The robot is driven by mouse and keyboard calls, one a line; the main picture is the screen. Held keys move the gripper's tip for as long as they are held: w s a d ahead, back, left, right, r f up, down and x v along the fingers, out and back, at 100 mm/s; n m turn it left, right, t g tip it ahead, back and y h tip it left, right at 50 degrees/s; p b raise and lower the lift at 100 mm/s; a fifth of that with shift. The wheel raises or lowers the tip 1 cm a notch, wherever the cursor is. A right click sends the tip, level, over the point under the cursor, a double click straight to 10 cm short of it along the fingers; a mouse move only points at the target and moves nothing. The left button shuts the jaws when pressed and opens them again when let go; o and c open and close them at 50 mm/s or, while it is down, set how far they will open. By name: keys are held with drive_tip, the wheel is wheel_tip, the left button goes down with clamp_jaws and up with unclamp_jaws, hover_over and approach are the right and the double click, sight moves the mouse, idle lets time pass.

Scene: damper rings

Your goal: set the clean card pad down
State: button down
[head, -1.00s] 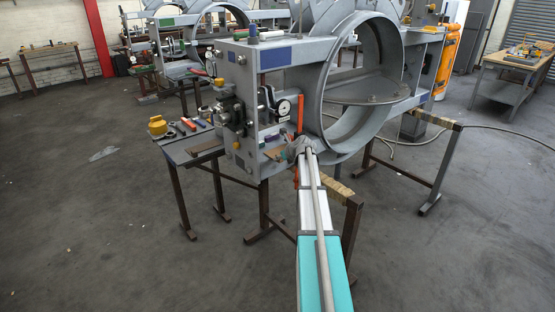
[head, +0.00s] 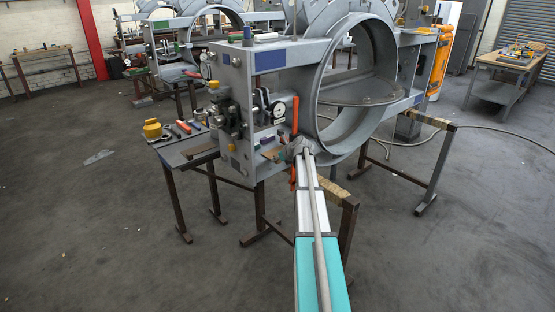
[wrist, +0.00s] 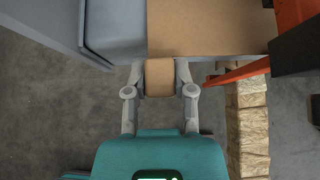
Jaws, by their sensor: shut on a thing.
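My gripper (wrist: 160,75) is shut on a small brown card pad (wrist: 159,84), with one finger on each side of it in the wrist view. The pad's far edge meets or overlaps the near edge of a wider flat brown surface (wrist: 208,27); I cannot tell whether they touch. In the head view the end of my arm (head: 303,148) is at the lower front of the grey damper frame (head: 290,56), left of the big ring (head: 330,140). The pad cannot be made out there.
An orange upright part (head: 295,114) stands beside my gripper and shows as an orange bar (wrist: 238,74) at right in the wrist view. A wrapped trestle top (wrist: 248,125) lies below right. Grey metal (wrist: 113,25) is at left. A side table (head: 190,153) holds tools.

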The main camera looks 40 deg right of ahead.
drive_tip(key=shift+w, duration=0.2)
drive_tip(key=shift+w+a, duration=0.1)
drive_tip(key=shift+w, duration=0.8)
drive_tip(key=shift+w, duration=0.1)
drive_tip(key=shift+c, duration=1.9)
unclamp_jaws()
drive_tip(key=shift+s+r+p, duration=0.45)
drive_tip(key=shift+s, duration=0.15)
